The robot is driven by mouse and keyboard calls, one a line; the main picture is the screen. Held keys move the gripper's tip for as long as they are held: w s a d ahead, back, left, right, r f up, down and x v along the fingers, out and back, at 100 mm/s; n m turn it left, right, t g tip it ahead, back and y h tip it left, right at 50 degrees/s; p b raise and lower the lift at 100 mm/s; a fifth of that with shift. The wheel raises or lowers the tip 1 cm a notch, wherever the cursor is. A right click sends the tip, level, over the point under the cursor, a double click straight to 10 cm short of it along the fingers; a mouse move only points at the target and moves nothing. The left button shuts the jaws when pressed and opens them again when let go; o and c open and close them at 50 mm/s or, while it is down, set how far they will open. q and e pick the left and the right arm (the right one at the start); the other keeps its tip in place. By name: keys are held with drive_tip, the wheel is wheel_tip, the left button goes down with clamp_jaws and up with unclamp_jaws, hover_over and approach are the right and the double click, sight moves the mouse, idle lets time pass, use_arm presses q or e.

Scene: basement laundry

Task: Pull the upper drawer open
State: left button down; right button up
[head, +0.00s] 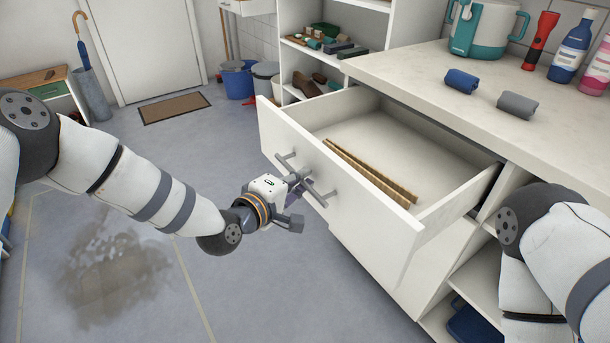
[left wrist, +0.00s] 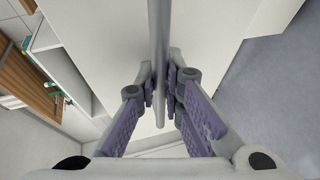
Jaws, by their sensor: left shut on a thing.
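The upper drawer (head: 345,195) is white and stands well out from the cabinet under the counter. Its inside shows a pale bottom with two thin brown strips lying in it. Its front carries a grey bar handle (head: 318,192). My left gripper (head: 300,187) is at the front of the drawer, shut on the handle. In the left wrist view the handle bar (left wrist: 159,60) runs between the two purple-padded fingers (left wrist: 161,85). My right arm shows at the right edge of the head view, but its gripper is out of view.
The countertop (head: 420,72) holds a blue roll (head: 461,81), a grey roll (head: 517,104), a teal and white container (head: 484,30), a red flashlight (head: 541,41) and bottles. Floor in front of the drawer is clear, with a brown stain (head: 105,270) at left.

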use_arm(q)
drive_tip(key=shift+s+a+r, duration=0.1)
drive_tip(key=shift+s+a, duration=0.3)
drive_tip(key=shift+a, duration=0.2)
use_arm(e)
drive_tip(key=shift+s+a, duration=0.15)
drive_tip(key=shift+a, duration=0.2)
use_arm(q)
drive_tip(key=c, duration=2)
unclamp_jaws()
drive_tip(key=shift+o, duration=0.2)
drive_tip(key=v, duration=1.2)
